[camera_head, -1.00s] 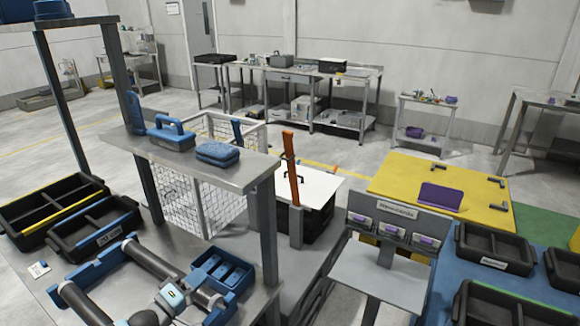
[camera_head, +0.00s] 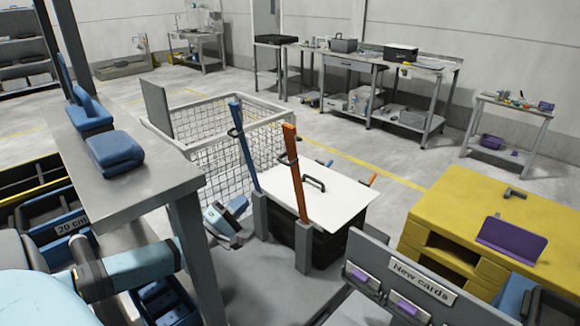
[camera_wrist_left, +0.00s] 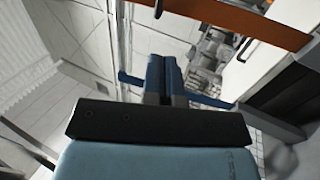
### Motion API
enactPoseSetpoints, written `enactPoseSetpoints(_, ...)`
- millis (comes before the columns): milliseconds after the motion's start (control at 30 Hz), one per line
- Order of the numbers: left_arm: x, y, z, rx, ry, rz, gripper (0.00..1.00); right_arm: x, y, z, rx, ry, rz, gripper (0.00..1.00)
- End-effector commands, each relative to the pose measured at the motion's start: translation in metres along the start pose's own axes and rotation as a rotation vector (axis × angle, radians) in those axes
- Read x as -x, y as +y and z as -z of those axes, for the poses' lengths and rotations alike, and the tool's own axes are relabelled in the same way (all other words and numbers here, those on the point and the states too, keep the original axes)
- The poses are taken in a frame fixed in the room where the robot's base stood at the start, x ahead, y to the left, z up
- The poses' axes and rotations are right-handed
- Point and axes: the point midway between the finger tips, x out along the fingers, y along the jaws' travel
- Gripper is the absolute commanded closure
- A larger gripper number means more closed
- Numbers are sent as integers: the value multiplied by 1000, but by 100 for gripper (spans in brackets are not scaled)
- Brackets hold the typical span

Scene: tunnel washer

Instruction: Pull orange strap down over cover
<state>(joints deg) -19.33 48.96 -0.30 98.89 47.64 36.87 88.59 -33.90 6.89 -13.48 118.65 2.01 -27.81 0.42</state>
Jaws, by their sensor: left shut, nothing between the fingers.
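The orange strap (camera_head: 295,175) stands upright in a grey post at the near side of the black box (camera_head: 322,240). It carries a black loop. The white cover (camera_head: 340,200) with a black handle lies on top of the box. My left gripper (camera_head: 240,204) is left of the orange strap, low beside the blue strap (camera_head: 244,145), and partly hidden by the table post. In the left wrist view its fingers (camera_wrist_left: 165,72) are shut and empty. The orange strap (camera_wrist_left: 240,20) crosses the top there, apart from the fingers; the blue strap (camera_wrist_left: 205,101) shows behind them.
A wire basket (camera_head: 215,150) stands behind the straps. The grey shelf (camera_head: 125,180) with blue items, and its post, stand close to my left arm. A "New cards" stand (camera_head: 420,283) is at the front right. A yellow table (camera_head: 490,220) stands at right.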

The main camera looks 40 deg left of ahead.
Motion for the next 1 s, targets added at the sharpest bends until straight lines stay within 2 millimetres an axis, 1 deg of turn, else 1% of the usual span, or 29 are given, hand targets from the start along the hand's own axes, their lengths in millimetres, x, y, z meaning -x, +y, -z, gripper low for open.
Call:
enactPoseSetpoints(67, -4, 0, 0, 1, 0, -1, 100, 1, -1, -5, -3, -8, 1, 47)
enactPoseSetpoints(167, -14, 0, 0, 0, 0, -2, 100, 3, -2, -10, -6, -18, 1, 47)
enactPoseSetpoints(367, -51, 1, 0, 0, 0, -5, 100, 5, -3, -16, -8, -29, 3, 47)
enactPoseSetpoints(500, -78, 1, 0, 0, 0, -3, 100, 4, -3, -13, -6, -25, 3, 47)
enactPoseSetpoints(700, -112, 1, 0, -1, 0, -4, 100, 3, -2, -9, -5, -18, 3, 47)
enactPoseSetpoints(833, -128, 0, 0, -1, 0, -1, 100, 3, -2, -8, -4, -17, 2, 47)
enactPoseSetpoints(1000, -138, 0, 0, -1, 0, 0, 100, 2, -1, -8, -2, -16, 2, 47)
